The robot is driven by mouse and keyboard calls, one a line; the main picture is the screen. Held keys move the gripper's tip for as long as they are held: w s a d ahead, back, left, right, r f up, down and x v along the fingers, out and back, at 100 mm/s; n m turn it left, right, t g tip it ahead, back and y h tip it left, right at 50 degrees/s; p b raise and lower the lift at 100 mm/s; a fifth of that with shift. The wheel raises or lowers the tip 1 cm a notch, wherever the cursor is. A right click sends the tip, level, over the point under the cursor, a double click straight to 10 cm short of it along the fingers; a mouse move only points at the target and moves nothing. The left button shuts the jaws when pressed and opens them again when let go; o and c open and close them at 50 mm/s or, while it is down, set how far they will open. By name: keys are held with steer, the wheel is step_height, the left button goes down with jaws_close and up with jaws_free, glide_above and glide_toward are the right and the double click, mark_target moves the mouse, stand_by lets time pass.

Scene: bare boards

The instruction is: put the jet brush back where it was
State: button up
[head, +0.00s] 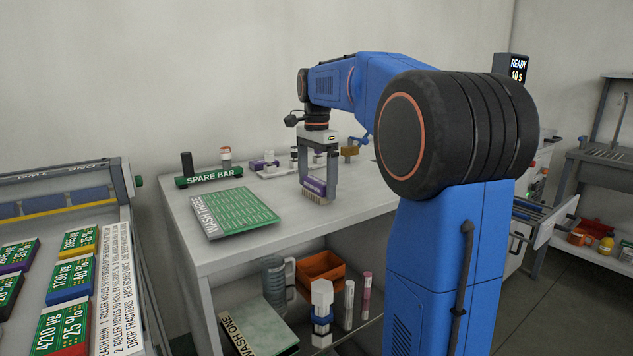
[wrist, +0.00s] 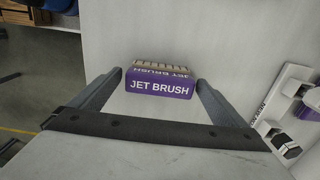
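The jet brush (wrist: 160,88) is a purple block with white "JET BRUSH" lettering and pale bristles. In the wrist view it sits between the two fingertips of my gripper (wrist: 160,80), which appear to touch its ends. In the head view my gripper (head: 315,176) points down with the purple brush (head: 314,187) at its fingertips, bristles downward, over the right part of the white bench top (head: 355,190). I cannot tell whether the bristles touch the bench.
A green "WASH THREE" board (head: 238,213) lies left on the bench. Behind it are a green "SPARE BAR" holder (head: 208,177) and a white stand (head: 275,171). A lower shelf holds an orange bin (head: 320,272) and a jug (head: 273,278).

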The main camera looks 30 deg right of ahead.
mark_target(317, 180)
steer(key=shift+r, duration=0.15)
step_height(317, 180, up, 12)
stand_by(0.7)
stand_by(0.4)
